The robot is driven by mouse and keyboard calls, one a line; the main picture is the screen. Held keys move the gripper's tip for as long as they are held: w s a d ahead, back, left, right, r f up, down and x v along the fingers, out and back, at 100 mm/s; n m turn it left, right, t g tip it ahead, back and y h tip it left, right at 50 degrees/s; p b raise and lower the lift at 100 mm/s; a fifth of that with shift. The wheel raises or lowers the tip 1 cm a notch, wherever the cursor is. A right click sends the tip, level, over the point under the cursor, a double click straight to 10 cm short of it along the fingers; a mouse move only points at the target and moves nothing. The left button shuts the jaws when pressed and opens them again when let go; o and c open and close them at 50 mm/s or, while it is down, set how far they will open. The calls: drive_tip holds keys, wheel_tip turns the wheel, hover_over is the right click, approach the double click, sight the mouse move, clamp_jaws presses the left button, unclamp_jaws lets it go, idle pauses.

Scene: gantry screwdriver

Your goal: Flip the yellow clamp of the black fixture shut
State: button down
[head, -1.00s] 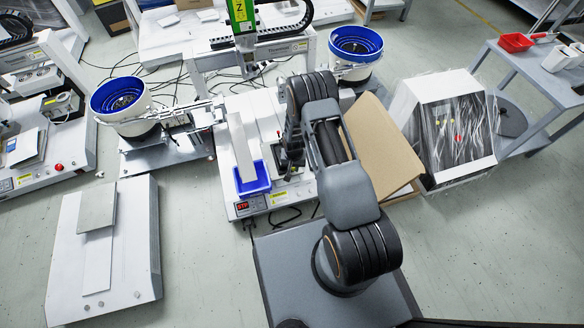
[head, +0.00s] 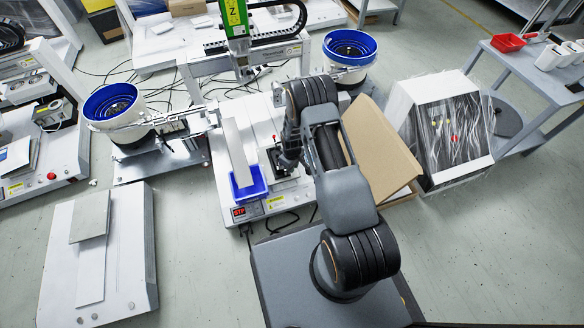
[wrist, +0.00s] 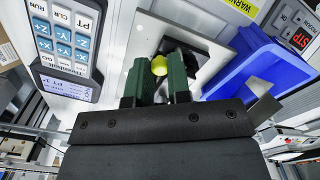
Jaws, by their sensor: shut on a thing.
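The black fixture (head: 276,158) stands on the white machine's base plate, partly hidden by my arm in the head view. In the wrist view its dark body (wrist: 194,46) lies beyond my fingertips on a light plate. The yellow clamp (wrist: 158,66) shows as a rounded yellow end between my green fingers. My gripper (wrist: 158,72) is shut on the yellow clamp, with a finger on either side of it. The rest of the clamp is hidden by the fingers, and its angle is hard to tell. In the head view my gripper (head: 287,161) is beside the fixture.
A blue bin (wrist: 246,66) is close to the right of my gripper in the wrist view. It also shows in the head view (head: 250,186). A keypad pendant (wrist: 66,50) lies on the left. The green screwdriver gantry (head: 235,20) stands behind. An open cardboard box (head: 380,145) is right of my arm.

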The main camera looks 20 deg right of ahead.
drive_tip(key=shift+w+n, duration=0.25)
drive_tip(key=shift+n, duration=0.75)
drive_tip(key=c, duration=1.1)
unclamp_jaws()
drive_tip(key=shift+o, duration=0.2)
wheel_tip(320, 180, up, 14)
drive_tip(key=p, duration=0.5)
drive_tip(key=shift+f, duration=0.1)
